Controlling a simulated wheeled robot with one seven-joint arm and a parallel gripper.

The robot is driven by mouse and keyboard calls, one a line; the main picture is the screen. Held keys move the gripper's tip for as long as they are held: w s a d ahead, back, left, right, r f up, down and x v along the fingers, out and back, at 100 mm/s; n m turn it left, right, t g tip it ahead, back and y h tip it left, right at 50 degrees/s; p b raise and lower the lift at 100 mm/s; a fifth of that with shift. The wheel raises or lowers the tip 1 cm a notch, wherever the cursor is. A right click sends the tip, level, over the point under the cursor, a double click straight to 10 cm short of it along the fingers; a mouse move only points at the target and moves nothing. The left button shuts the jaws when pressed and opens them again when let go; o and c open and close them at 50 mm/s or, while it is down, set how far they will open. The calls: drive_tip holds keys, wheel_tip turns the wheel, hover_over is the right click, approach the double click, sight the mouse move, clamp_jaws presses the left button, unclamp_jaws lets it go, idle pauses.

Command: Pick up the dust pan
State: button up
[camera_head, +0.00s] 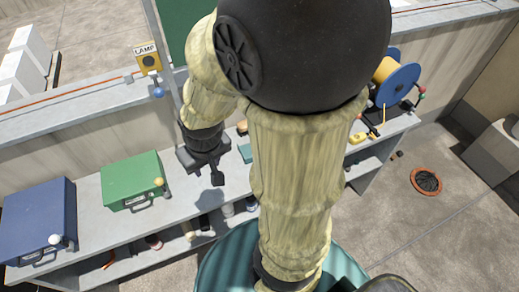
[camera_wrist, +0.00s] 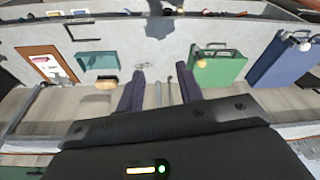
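A flat teal piece that looks like the dust pan (camera_head: 245,152) lies on the grey shelf top, partly hidden behind my arm in the head view. In the wrist view the teal dust pan (camera_wrist: 98,61) lies left of my fingers, and a small tan brush (camera_wrist: 106,83) is beside it. My gripper (camera_head: 204,172) is above the shelf top, between the green case and the teal piece. In the wrist view my gripper (camera_wrist: 160,88) has its two dark fingers apart with nothing held between them.
A green case (camera_head: 132,180) and a blue case (camera_head: 38,220) lie on the shelf top (camera_head: 92,215) at left. A blue reel (camera_head: 397,83) stands at right. An orange-brown board with a label (camera_wrist: 45,64) lies at left in the wrist view. A yellow lamp box (camera_head: 148,60) is on the wall.

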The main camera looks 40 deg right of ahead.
drive_tip(key=shift+o, duration=0.7)
drive_tip(key=w+d+f+n+g+h+b, duration=0.1)
drive_tip(key=d+f+n+g+h+b, duration=0.1)
drive_tip(key=f+n+b, duration=0.3)
drive_tip(key=d+f+n+g+h+b, duration=0.1)
drive_tip(key=d+f+g+h+b, duration=0.15)
drive_tip(key=f, duration=0.55)
drive_tip(key=w+d+f+n+g+h+b, duration=0.1)
drive_tip(key=d+f+n+g+h+b, duration=0.1)
drive_tip(key=d+f+n+h+b, duration=0.3)
drive_tip(key=w+f+n+h+b, duration=0.2)
drive_tip(key=w+f, duration=0.1)
drive_tip(key=w+d+f+n+t+h+b, duration=0.1)
drive_tip(key=w+f+n+h+b, duration=0.1)
drive_tip(key=w+f+h+b, duration=0.1)
drive_tip(key=w+f+n+t+h+b, duration=0.1)
drive_tip(key=w+f+h+b, duration=0.1)
drive_tip(key=w+f+h, duration=0.1)
drive_tip(key=shift+w+d+n, duration=0.4)
drive_tip(key=shift+w, duration=0.25)
drive_tip(key=shift+w+a+n+t+h, duration=0.1)
drive_tip(key=shift+w+n+t+h, duration=0.15)
drive_tip(key=shift+w+n+t, duration=0.25)
drive_tip(key=shift+w, duration=0.1)
